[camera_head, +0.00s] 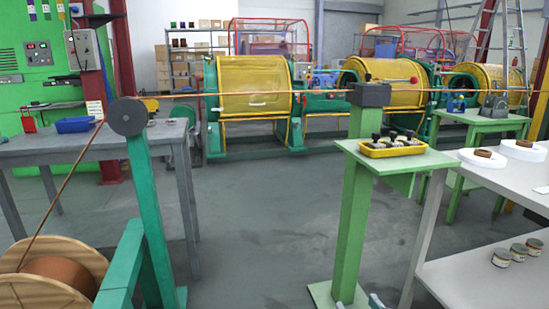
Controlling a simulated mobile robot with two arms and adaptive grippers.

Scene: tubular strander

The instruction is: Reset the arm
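Two small pale, dark-edged tips at the bottom edge look like the fingertips of my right gripper (359,302). They stand apart with nothing seen between them, in front of the base of the green stand (352,235). The rest of that gripper is cut off by the frame. My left gripper and both arms are not in view.
A grey table (95,145) and wooden cable spool (50,265) stand left. A yellow tray (381,150) of parts sits on the green stand's shelf. A white bench (500,205) stands right. Yellow strander drums (254,82) are behind. The middle floor (255,215) is clear.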

